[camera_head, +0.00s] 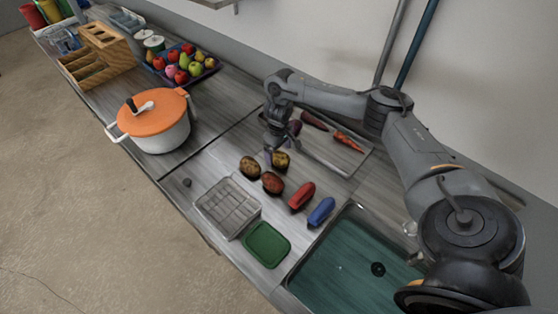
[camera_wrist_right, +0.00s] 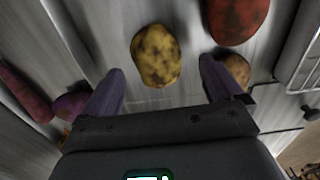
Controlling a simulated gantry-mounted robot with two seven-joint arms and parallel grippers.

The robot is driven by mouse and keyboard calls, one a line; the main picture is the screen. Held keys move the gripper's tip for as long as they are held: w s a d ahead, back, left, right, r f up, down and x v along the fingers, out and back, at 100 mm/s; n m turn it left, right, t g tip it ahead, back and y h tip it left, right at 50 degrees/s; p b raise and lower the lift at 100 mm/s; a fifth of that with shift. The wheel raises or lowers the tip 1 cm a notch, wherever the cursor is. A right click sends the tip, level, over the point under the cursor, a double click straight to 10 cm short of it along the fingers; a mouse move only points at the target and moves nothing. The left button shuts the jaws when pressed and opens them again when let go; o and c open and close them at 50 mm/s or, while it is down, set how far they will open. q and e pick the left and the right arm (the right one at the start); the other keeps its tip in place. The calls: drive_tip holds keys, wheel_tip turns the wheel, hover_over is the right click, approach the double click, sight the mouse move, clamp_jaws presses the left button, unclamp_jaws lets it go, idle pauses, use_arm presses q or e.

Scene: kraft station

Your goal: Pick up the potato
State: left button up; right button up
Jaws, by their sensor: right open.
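A yellow-brown potato (camera_head: 281,160) lies on the grey counter. Beside it lie a browner potato (camera_head: 250,167) and a reddish potato (camera_head: 272,183). My right gripper (camera_head: 275,150) is open and hangs just behind the yellow-brown potato. In the right wrist view, the yellow-brown potato (camera_wrist_right: 156,54) shows ahead of the gap between the two purple fingertips (camera_wrist_right: 162,68), with nothing held. The reddish potato (camera_wrist_right: 238,17) is at upper right there, and the browner potato (camera_wrist_right: 238,68) is partly hidden by the right finger. My left gripper is not in view.
A tray (camera_head: 356,166) with a carrot (camera_head: 347,141) and dark vegetables lies behind. In front are a wire basket (camera_head: 228,207), a green lid (camera_head: 266,244), red (camera_head: 301,195) and blue (camera_head: 321,211) items, and a sink (camera_head: 345,270). An orange-lidded pot (camera_head: 160,133) stands left.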

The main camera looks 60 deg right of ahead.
sight(279, 154)
wheel_tip(279, 154, down, 2)
drive_tip(key=shift+s+d+f+b, duration=0.1)
drive_tip(key=shift+b, duration=0.3)
drive_tip(key=shift+f, duration=0.75)
drive_tip(key=shift+c, duration=0.8)
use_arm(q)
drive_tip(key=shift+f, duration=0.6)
use_arm(e)
drive_tip(key=c, duration=1)
drive_tip(key=shift+r, duration=0.15)
drive_tip(key=shift+c, duration=0.2)
